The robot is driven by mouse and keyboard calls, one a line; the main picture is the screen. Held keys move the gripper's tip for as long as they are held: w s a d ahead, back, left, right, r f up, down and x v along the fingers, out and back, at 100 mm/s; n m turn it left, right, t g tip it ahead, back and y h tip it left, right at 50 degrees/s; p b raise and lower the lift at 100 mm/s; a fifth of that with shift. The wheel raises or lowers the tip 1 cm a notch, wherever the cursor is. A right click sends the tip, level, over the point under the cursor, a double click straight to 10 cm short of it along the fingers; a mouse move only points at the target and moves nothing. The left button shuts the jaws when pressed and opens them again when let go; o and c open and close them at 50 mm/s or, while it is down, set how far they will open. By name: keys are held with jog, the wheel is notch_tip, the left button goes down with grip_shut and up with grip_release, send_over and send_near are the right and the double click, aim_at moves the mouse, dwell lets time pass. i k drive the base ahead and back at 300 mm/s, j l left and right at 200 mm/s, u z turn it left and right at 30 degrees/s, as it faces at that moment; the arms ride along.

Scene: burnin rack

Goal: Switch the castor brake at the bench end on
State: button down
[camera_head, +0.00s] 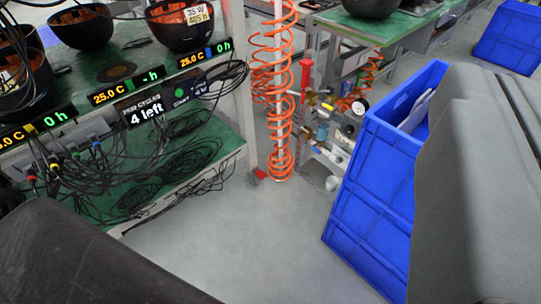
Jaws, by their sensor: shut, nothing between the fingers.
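A small red piece (259,174), which looks like the castor brake pedal, sits low at the foot of the white rack post (243,100), at the right end of the bench. It is too small to tell whether it is up or down. The castor wheel itself is not clear. The bench (222,132) has green shelves and stands at the left. My gripper's fingers do not show in this view. A dark shape at the lower left and a grey one at the right cover parts of the picture; I cannot tell what they are.
An orange coiled hose (282,152) hangs close right of the post. A blue crate (368,205) stands at the right. Black cables (195,160) crowd the lower shelf. A second bench (385,28) with a gauge and fittings stands behind. Grey floor (235,230) is clear in front.

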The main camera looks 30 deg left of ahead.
aim_at(259, 174)
jog(key=i+l+u, duration=0.1)
jog(key=i+u, duration=0.15)
jog(key=i, duration=0.25)
jog(key=i+l+u, duration=0.25)
jog(key=i, duration=0.2)
